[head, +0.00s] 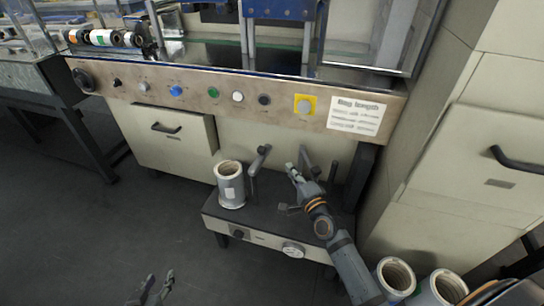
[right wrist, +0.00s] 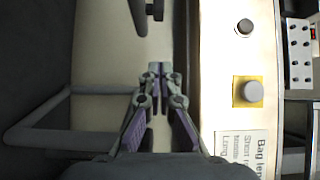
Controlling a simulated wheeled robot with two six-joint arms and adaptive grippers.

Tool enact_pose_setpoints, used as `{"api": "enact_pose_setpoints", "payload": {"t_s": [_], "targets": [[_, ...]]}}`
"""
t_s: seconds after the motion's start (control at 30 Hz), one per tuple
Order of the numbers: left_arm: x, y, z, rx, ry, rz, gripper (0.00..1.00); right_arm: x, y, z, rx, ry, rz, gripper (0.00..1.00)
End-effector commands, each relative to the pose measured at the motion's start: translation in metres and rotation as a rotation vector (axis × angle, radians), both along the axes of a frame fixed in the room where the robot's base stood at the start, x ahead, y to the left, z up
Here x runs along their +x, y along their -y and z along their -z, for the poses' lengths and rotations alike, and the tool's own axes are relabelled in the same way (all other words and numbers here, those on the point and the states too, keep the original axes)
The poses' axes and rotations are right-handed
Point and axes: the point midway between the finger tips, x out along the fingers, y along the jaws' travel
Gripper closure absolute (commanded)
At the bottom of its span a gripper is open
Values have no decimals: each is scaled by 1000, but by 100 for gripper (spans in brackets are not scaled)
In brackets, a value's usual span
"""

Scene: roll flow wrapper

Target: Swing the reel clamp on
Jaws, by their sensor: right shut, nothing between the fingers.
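A low dark-topped unit (head: 257,232) stands under the control panel and carries a white-grey reel (head: 230,186), upright at its left. A grey lever arm with a knob (head: 259,160) stands on the unit just right of the reel, apart from it. Another grey lever part (head: 305,158) rises behind my right gripper. I cannot tell which part is the reel clamp. My right gripper (head: 291,170) is shut and empty above the unit; it also shows shut in the right wrist view (right wrist: 158,72). My left gripper (head: 158,284) is open and empty, low over the floor.
The control panel (head: 200,92) with coloured buttons and a yellow-backed knob runs above the unit. A drawer cabinet (head: 165,130) is behind left. Spare reels (head: 397,276) stand at bottom right, beside a tall cabinet (head: 490,160). The floor left of the unit is clear.

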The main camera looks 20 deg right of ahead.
Motion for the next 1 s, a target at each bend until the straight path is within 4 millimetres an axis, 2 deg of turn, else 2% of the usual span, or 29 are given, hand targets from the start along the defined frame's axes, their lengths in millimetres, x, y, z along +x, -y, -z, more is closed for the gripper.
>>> {"api": "enact_pose_setpoints", "payload": {"t_s": [0.07,0.2,0.47,0.7,0.83,1.0], "targets": [[11,-1,-12,3,65,-3,60,18,-2,0,1,3,1,100],[29,-3,-38,7,182,-11,60,36,-4,1,0,1,0,100],[54,-5,-89,13,400,-22,60,64,-7,1,0,1,0,100],[66,-7,-129,16,561,-27,60,83,-30,1,2,0,0,100],[68,-7,-141,17,605,-28,60,88,-36,1,1,-1,0,100],[68,-7,-145,17,620,-30,60,89,-38,1,-1,-1,0,100]]}}
